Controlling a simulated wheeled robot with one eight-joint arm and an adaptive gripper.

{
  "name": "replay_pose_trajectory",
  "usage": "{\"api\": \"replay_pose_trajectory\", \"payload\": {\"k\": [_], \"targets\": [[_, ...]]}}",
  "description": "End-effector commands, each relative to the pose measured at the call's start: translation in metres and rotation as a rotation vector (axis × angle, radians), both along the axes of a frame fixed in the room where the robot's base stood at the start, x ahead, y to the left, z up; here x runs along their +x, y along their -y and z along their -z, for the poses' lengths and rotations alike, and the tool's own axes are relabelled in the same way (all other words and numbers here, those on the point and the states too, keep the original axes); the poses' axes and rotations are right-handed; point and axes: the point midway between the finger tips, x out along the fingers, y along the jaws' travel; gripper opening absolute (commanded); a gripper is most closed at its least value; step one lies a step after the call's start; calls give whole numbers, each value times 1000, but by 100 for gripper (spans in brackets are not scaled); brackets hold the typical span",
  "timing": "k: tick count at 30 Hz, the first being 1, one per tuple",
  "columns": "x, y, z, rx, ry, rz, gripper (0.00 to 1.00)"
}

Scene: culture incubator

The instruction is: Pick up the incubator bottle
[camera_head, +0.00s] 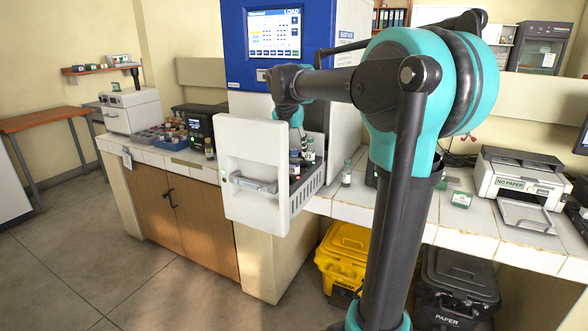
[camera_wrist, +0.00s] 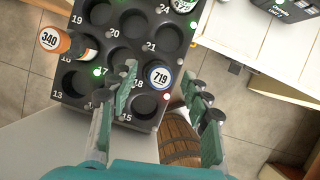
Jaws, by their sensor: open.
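The incubator (camera_head: 232,40) has a blue front with a lit screen, and its white-fronted drawer (camera_head: 240,150) stands pulled out. Inside the drawer is a dark rack (camera_wrist: 112,48) with numbered round wells. A bottle with a blue-and-white cap marked 719 (camera_wrist: 158,75) stands in a well beside the number 18. An orange-capped bottle marked 340 (camera_wrist: 54,40) sits at the left, and a green-and-white cap (camera_wrist: 184,4) is cut off at the top. My gripper (camera_wrist: 160,82) is open above the rack, its fingers on either side of bottle 719, apparently not touching it. In the head view my gripper (camera_head: 297,122) hangs over the drawer.
A small bottle (camera_head: 347,174) stands on the counter right of the drawer. A printer (camera_head: 520,180) is farther right. Several bottles and a tray (camera_head: 150,138) are on the left counter. Yellow (camera_head: 345,250) and black (camera_head: 455,285) crates stand below. Open floor lies at left.

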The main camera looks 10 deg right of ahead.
Motion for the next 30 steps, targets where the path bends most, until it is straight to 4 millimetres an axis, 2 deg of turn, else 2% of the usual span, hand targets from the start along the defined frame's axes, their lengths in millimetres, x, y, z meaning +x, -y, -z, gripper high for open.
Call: {"api": "replay_pose_trajectory", "payload": {"k": [6, 7, 18, 30], "targets": [[0, 0, 1, 0, 0, 0, 49], [0, 0, 1, 0, 0, 0, 46], [0, 0, 1, 0, 0, 0, 0], [0, 0, -1, 0, 0, 0, 0]]}}
